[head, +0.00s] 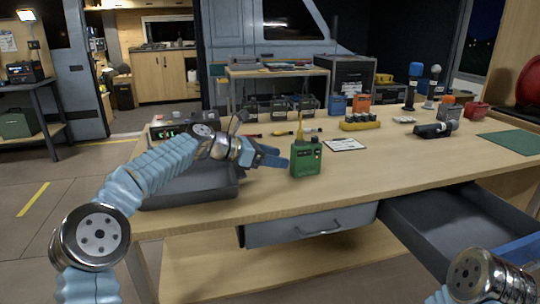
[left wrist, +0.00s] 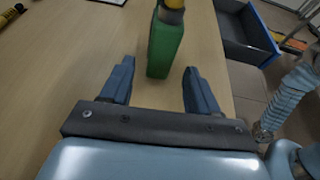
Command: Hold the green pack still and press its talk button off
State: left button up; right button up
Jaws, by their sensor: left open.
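The green pack (head: 305,160) stands upright on the wooden table near its front edge, with a yellow antenna on top. Its talk button is too small to make out. My left gripper (head: 275,157) is just left of the pack, with its fingers pointing at it. In the left wrist view the gripper (left wrist: 157,85) is open, and the green pack (left wrist: 165,45) stands beyond and roughly between the fingertips, not gripped. My right arm shows only at the lower right of the head view; its gripper is out of frame.
A grey tray (head: 190,197) lies under my left arm. A white card (head: 345,144) lies right of the pack, with a yellow battery holder (head: 360,122) behind it. A drawer (head: 440,215) stands open at the right front. Several small packs stand along the back.

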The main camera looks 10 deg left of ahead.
aim_at(292, 160)
pick_arm(q)
jog(key=x, duration=0.7)
jog(key=shift+p, duration=0.4)
jog(key=shift+w+d+f, duration=0.3)
jog(key=shift+d, duration=0.3)
pick_arm(e)
jog(key=shift+r, duration=0.35)
pick_arm(q)
jog(key=shift+c, duration=0.2)
jog(key=c, duration=0.9)
pick_arm(e)
jog(key=shift+c, duration=0.3)
grip_shut()
